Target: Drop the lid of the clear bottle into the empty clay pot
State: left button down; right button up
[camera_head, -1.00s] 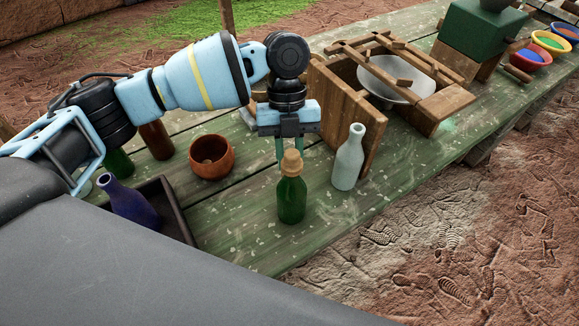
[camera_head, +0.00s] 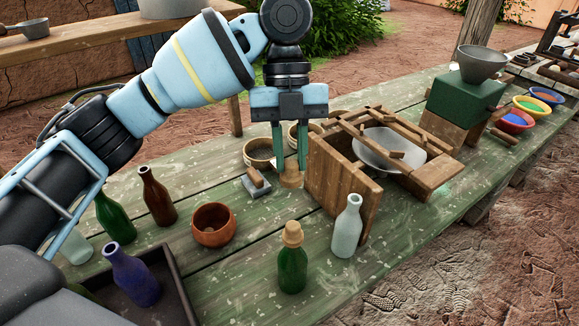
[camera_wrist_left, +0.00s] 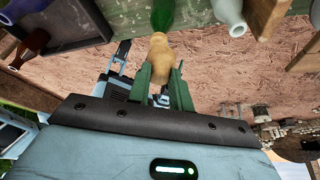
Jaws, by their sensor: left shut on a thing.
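My left gripper (camera_head: 290,165) points down and is shut on a small tan lid (camera_head: 290,178), held above the back of the table. A tan lid also shows between the fingers in the wrist view (camera_wrist_left: 159,60). The pale clear bottle (camera_head: 347,230) stands upright on the table with a bare mouth, right of the green bottle (camera_head: 293,268), which wears its own tan stopper (camera_head: 292,234). The round reddish clay pot (camera_head: 213,237) stands left of the green bottle, lower left of my gripper in the picture; its inside is only partly visible. My right gripper is out of view.
A wooden frame (camera_head: 341,184) with a pale basin stands right of my gripper. Tan bowls (camera_head: 258,154) and a small block tool (camera_head: 257,188) are behind. Brown (camera_head: 158,197), green and blue bottles and a dark tray (camera_head: 180,292) crowd the left.

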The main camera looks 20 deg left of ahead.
pick_arm(q)
jog(key=shift+r, duration=0.2)
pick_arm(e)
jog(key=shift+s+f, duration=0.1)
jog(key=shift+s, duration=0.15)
pick_arm(q)
jog(key=a+f+n+t+h+p, duration=0.1)
jog(key=a+f+n, duration=0.3)
jog(key=a, duration=0.7)
jog(key=a+f+n+t+h+p, duration=0.1)
jog(key=a+f+n+p, duration=0.3)
jog(key=a, duration=0.7)
notch_tip(320, 180, down, 2)
jog(key=shift+w+a+f+n+t, duration=0.2)
jog(key=shift+n+t, duration=0.1)
jog(key=shift+n, duration=0.2)
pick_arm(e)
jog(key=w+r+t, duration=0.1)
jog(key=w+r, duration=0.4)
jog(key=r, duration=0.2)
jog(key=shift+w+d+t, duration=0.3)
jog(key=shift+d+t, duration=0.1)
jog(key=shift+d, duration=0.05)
pick_arm(q)
jog(key=shift+f, duration=0.1)
